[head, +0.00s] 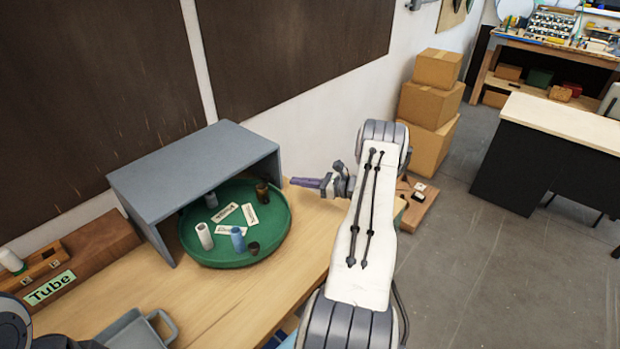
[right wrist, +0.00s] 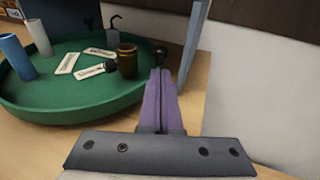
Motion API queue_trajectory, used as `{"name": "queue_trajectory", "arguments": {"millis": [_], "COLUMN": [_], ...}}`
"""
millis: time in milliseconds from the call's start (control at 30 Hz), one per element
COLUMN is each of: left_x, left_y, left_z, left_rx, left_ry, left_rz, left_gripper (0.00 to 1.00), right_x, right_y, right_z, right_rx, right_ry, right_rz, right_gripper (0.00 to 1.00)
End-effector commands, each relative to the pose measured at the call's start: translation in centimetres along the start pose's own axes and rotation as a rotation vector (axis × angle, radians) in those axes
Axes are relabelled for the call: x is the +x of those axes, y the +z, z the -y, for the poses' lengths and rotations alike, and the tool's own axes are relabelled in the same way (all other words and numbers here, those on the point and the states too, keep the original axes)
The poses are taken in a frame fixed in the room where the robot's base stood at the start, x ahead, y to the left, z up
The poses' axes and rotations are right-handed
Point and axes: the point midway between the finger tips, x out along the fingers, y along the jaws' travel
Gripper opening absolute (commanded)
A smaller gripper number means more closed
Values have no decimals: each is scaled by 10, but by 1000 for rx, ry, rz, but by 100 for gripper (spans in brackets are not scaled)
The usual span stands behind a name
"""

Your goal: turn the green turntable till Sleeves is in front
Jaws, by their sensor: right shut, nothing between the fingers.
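The green turntable (head: 262,258) stands on the wooden bench, partly under a grey open-fronted cover. The label words are too small to read, so I cannot tell which is Sleeves. My right gripper (head: 296,182) has purple fingers, shut and empty, just right of the turntable's rim. The right wrist view shows the fingers (right wrist: 160,74) beside the turntable (right wrist: 60,110), near the brown jar (right wrist: 127,60). My left gripper is not in view.
The grey cover (head: 190,165) roofs the turntable's back. A wooden box labelled Tube (head: 95,255) stands left of it, and a grey tray (head: 135,330) lies in front. The wall is close behind my right gripper. The bench front right of the turntable is clear.

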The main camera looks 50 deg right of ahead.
Motion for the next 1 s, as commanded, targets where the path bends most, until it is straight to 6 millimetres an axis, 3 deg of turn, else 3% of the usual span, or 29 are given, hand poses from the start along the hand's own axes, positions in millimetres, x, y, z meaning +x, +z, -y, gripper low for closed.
{"name": "queue_trajectory", "arguments": {"millis": [200,400,867,1000], "left_x": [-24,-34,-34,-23], "left_y": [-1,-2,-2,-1], "left_z": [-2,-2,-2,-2], "left_rx": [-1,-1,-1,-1], "left_ry": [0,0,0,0], "left_rz": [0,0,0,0], "left_gripper": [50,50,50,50], "right_x": [44,67,74,79], "right_y": [4,2,-1,-4], "right_z": [0,1,2,4], "right_rx": [0,-1,0,-2], "right_ry": [2,-1,-4,-3], "right_rz": [0,-1,-1,-1], "right_gripper": [0,0,0,0]}}
